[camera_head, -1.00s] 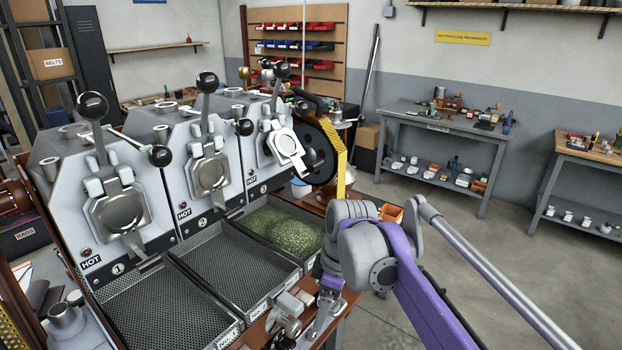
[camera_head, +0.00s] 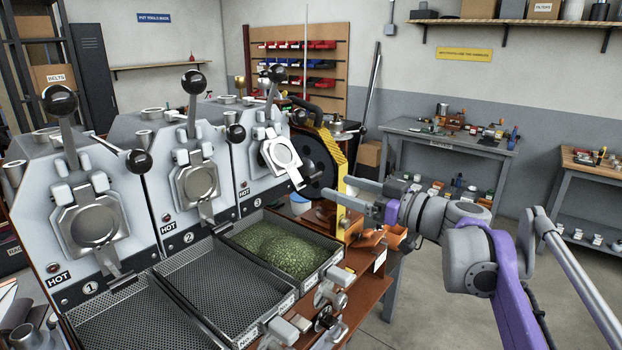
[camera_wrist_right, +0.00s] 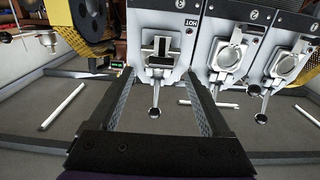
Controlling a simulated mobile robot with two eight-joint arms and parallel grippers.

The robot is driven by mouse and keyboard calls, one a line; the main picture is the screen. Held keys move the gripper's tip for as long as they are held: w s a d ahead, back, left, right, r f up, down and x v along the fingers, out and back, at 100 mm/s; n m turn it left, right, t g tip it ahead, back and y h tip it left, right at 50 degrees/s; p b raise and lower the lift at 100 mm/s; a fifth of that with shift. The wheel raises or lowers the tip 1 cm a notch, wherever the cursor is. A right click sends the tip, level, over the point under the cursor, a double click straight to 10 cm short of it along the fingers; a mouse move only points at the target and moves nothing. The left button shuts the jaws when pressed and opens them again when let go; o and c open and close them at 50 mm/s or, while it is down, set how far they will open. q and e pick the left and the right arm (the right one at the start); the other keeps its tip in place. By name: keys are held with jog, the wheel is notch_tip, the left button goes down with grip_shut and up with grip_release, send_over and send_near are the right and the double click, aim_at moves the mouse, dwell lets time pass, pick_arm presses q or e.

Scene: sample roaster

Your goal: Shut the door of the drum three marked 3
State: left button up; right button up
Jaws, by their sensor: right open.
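Drum three (camera_head: 247,170) is the farthest of three grey roaster drums in the head view, beside a yellow guard. Its pale door (camera_head: 283,153) sits tilted and stands off the front, unlike the flatter doors on drums one and two. A lever with a black knob (camera_head: 277,73) rises above it. My right gripper (camera_head: 340,193) is open and empty, to the right of and below the door, pointing left. In the right wrist view, which looks upside down, drum three's door (camera_wrist_right: 158,52) shows beyond and between the open fingers (camera_wrist_right: 160,85), apart from them. My left gripper is out of view.
Below drum three a tray of green beans (camera_head: 330,248) sits beside empty mesh trays. Metal fittings (camera_head: 332,290) stick out at the tray fronts. The yellow guard and black wheel (camera_head: 318,165) stand close right of the door. The floor (camera_head: 420,300) at right is open.

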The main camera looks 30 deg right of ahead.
aim_at(310, 177)
jog(key=x, duration=0.9)
jog(key=shift+a, duration=0.1)
grip_shut()
